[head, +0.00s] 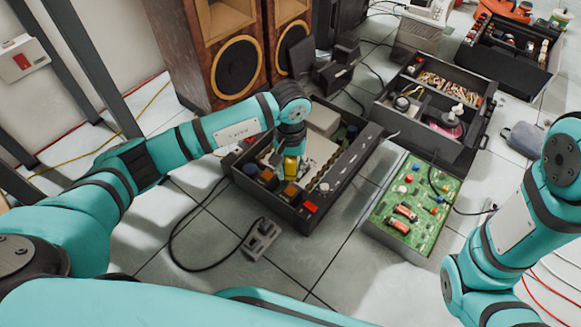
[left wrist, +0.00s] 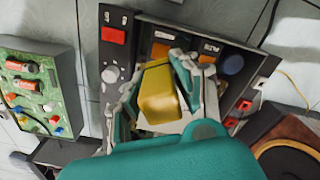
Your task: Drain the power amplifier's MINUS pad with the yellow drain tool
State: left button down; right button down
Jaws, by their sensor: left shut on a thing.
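The power amplifier is an open black chassis (head: 345,187) on the floor in the middle of the head view. Two orange pads, one (head: 290,191) nearer the red switch (head: 310,207), lie along its near side; which is MINUS is not legible. My left gripper (head: 289,156) is over the chassis, shut on the yellow drain tool (head: 291,166). In the left wrist view the yellow tool (left wrist: 158,97) sits between the grey fingers, with the orange pads (left wrist: 161,50) just beyond it. The tool's tip is hidden, so contact cannot be told. My right gripper is out of view.
A green circuit board (head: 408,208) lies right of the amplifier. A second open chassis (head: 432,110) stands behind it. A grey power strip (head: 262,240) with a black cable lies in front. Wooden speakers (head: 233,65) stand behind.

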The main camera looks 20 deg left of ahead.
pick_arm(q)
jog(key=shift+f+b, duration=2.05)
jog(key=shift+f, duration=0.9)
jog(key=shift+f, duration=0.1)
jog(key=shift+r+p, duration=2.9)
jog(key=shift+r, duration=1.15)
